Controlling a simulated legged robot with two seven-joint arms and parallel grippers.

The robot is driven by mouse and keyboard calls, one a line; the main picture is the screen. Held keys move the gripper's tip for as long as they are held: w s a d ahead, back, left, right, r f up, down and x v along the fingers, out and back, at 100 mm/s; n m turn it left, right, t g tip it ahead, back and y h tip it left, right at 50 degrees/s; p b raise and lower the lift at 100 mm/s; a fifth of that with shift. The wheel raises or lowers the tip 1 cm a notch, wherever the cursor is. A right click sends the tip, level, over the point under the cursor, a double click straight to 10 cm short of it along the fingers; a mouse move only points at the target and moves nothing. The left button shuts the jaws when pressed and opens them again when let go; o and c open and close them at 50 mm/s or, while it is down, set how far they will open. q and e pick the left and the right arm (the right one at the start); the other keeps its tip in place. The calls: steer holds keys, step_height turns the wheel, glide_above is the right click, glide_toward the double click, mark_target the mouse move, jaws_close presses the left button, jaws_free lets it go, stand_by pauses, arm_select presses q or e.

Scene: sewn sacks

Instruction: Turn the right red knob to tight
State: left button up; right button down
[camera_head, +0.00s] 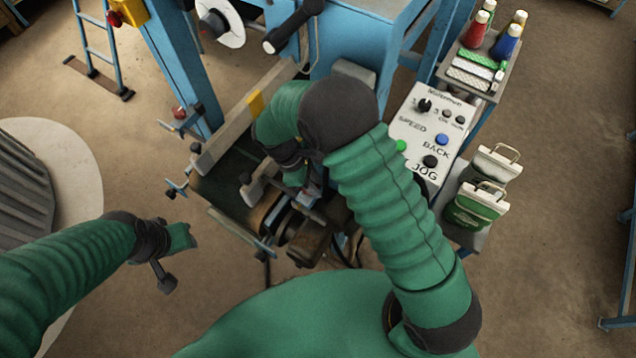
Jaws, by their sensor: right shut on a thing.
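My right gripper (310,194) reaches down over the sewing machine's conveyor end, in the middle of the view. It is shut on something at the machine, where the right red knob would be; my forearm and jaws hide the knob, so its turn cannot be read. Another red knob (179,113) shows on the left side of the machine's rail, clear of both grippers. My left gripper (180,258) hangs at the lower left over the floor, apart from the machine. Whether its jaws are open is unclear.
A control panel (425,125) with a speed dial and several buttons stands right of my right arm. Beyond it a shelf (475,70) holds red, blue and yellow bottles. Bags with handles (476,207) stand below the panel. A blue post (172,65) rises at upper left.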

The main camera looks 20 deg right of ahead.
steer(key=shift+w+a+r, duration=0.1)
steer(key=shift+w+a, duration=0.2)
steer(key=shift+a, duration=0.15)
steer(key=c, duration=1.6)
jaws_free()
steer(key=shift+o, duration=2.5)
steer(key=shift+w+a, duration=0.1)
steer(key=shift+a, duration=0.3)
steer(key=shift+d, duration=0.2)
steer(key=shift+r, duration=0.4)
arm_select(q)
steer(key=shift+w+a+f+b, duration=0.15)
steer(key=shift+a+f+b, duration=0.3)
steer(key=shift+f, duration=0.2)
arm_select(e)
steer(key=v, duration=1.6)
steer(key=shift+w+a+f, duration=0.1)
steer(key=shift+a+f, duration=0.05)
steer(key=shift+a, duration=0.2)
